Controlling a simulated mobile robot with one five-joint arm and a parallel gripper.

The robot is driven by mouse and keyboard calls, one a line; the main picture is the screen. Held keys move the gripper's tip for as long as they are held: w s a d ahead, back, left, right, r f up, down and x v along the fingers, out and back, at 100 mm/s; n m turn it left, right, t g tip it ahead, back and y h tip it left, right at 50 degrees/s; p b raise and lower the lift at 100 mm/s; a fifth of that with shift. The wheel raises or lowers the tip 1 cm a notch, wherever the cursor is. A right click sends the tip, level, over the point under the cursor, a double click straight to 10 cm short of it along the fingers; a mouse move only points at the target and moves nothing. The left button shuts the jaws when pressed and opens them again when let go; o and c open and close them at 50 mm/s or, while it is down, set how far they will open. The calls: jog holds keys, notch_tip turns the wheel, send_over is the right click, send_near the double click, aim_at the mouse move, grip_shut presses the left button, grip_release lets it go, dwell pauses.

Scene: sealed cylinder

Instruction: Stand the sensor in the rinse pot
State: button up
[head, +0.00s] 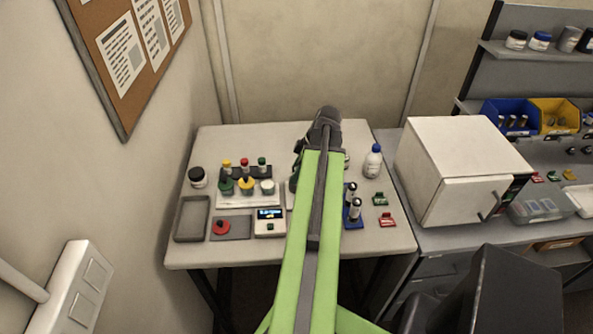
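My arm reaches out over the middle of the table (335,250), and my gripper (325,122) is at its far, dark end. Its fingers are hidden, so I cannot see whether they are open or hold anything. Left of the arm, a dark rack holds several upright pieces with red (244,164), yellow (227,164) and green (262,162) tops. In front are a green-topped pot (226,186), a yellow-topped pot (246,184) and a white-topped pot (267,187) on a pale tray (233,203). I cannot tell which are the sensor and the rinse pot.
Left are a dark jar (197,178) and grey tray (178,232); a red piece (221,227) and a display box (270,227) sit in front. Right of my arm are a blue stand (353,222), white bottle (372,163), green and red clips, then a white cabinet (440,175).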

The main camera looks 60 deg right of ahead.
jog(key=shift+r+p, duration=0.5)
jog(key=shift+p, duration=0.05)
jog(key=p+v, duration=1)
jog(key=v, duration=0.1)
jog(key=shift+s+d+r, duration=0.1)
jog(key=shift+s, duration=0.05)
